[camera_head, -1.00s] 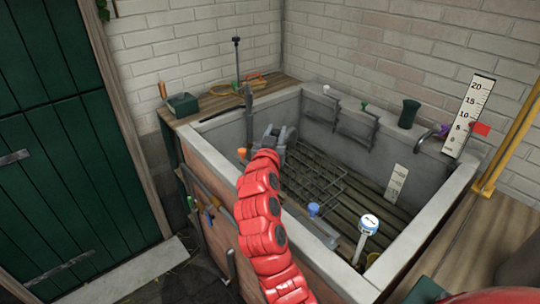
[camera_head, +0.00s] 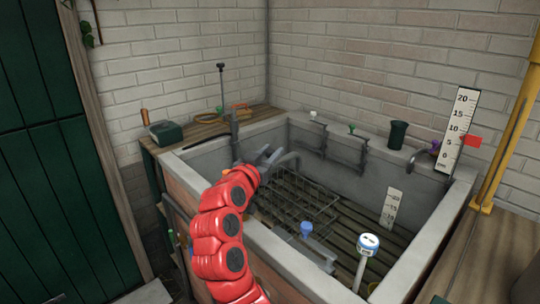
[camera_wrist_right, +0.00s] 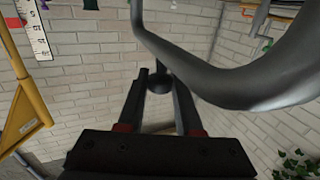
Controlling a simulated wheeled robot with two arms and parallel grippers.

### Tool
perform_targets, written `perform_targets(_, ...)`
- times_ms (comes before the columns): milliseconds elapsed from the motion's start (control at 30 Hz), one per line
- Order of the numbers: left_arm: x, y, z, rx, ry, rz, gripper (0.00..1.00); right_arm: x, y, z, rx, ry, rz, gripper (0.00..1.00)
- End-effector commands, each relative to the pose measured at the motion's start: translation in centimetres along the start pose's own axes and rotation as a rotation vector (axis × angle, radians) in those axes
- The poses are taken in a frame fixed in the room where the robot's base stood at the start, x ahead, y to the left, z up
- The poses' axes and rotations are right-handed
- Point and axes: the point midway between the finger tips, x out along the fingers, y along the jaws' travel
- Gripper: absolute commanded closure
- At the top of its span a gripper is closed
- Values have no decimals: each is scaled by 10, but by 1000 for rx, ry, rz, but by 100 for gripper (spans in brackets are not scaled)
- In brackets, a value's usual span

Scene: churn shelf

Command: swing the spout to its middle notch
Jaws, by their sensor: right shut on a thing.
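A dark grey curved pipe, which looks like the spout, fills the upper right of the right wrist view (camera_wrist_right: 255,85). In the head view it is small and partly merged with my gripper, inside the left back part of the stone sink (camera_head: 188,160). My right gripper (camera_head: 266,157) reaches over the sink's left wall. In the wrist view its two fingers (camera_wrist_right: 160,95) stand on either side of a small dark round part (camera_wrist_right: 158,82) below the pipe, shut on it. I cannot make out any notches. My left gripper is not in view.
A wire rack (camera_head: 300,198) lies in the sink over slats. A scale board with a red flag (camera_head: 470,141) and a dark cup (camera_head: 397,135) stand at the back rim.

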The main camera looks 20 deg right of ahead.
Motion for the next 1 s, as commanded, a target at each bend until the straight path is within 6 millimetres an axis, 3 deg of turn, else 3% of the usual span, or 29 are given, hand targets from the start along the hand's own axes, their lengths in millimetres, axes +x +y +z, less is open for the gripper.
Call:
perform_targets(133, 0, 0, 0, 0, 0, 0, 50, 0, 0, -1, 0, 2, 1, 100)
perform_targets(167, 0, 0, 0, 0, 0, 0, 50, 0, 0, -1, 0, 2, 1, 60)
perform_targets(300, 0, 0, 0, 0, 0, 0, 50, 0, 0, -1, 0, 1, 0, 36)
perform_targets(667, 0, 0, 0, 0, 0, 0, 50, -4, 0, -1, 0, 2, -2, 36)
perform_targets(833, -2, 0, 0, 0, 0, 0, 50, -31, -2, 0, 2, 1, -6, 36)
perform_targets(1000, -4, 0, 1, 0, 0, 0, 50, -76, -3, 1, -2, 2, -7, 36)
